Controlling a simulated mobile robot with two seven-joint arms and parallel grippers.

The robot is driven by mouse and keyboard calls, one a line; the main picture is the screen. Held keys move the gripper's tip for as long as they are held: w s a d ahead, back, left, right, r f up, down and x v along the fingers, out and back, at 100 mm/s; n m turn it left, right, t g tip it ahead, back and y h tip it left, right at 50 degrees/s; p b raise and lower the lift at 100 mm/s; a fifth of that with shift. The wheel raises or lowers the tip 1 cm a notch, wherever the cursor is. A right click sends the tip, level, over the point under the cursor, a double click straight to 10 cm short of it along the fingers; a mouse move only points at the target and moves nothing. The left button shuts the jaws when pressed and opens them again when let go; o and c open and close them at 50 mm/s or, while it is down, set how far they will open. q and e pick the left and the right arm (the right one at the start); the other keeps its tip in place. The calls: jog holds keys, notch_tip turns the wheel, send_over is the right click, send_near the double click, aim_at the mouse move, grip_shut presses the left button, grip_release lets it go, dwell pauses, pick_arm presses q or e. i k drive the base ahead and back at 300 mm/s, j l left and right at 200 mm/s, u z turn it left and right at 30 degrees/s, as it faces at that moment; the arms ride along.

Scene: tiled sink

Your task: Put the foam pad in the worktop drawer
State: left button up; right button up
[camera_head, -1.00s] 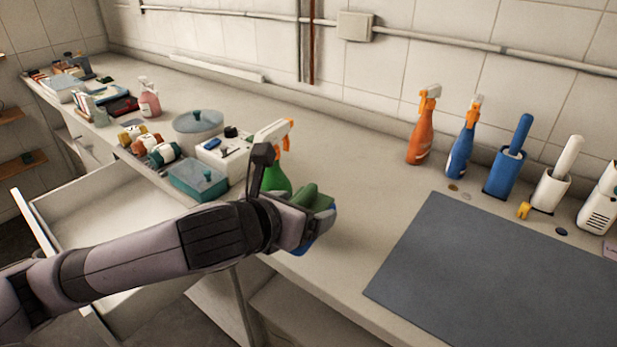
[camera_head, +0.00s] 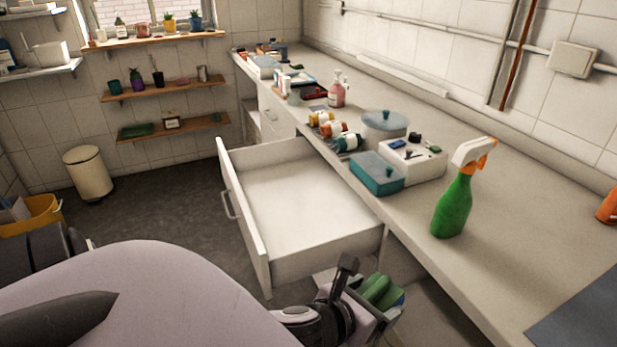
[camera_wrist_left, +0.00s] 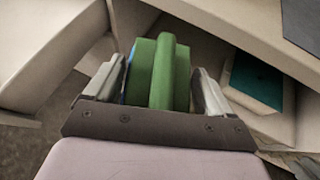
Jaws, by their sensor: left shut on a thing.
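My left gripper (camera_head: 375,305) is shut on the foam pad (camera_head: 380,290), a green block with a raised grip and a bit of blue at its edge. It holds the pad in front of the worktop's front edge, to the right of the open drawer. In the left wrist view the pad (camera_wrist_left: 160,75) sits between the two fingers (camera_wrist_left: 158,88). The worktop drawer (camera_head: 243,218) is pulled out and looks empty inside. My right gripper is not in view.
A green spray bottle (camera_head: 453,205) stands near the worktop edge. A teal box (camera_head: 377,174), a white box (camera_head: 413,162) and several small bottles line the edge above the drawer. A bin (camera_head: 88,172) stands on the floor at the left.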

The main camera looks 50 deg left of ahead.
aim_at(287, 218)
jog(key=j+z, duration=0.15)
jog(key=j, duration=0.35)
jog(key=j+z, duration=0.15)
jog(key=j, duration=0.3)
jog(key=j+z, duration=0.15)
jog(key=j, duration=0.35)
jog(key=k+j+z, duration=0.2)
jog(key=j, duration=0.3)
jog(key=j+z, duration=0.15)
jog(key=j, duration=0.3)
jog(key=k+j+z, duration=0.15)
jog(key=j, duration=0.3)
jog(key=k+j+z, duration=0.15)
jog(key=j, duration=0.3)
jog(key=i+j, duration=0.05)
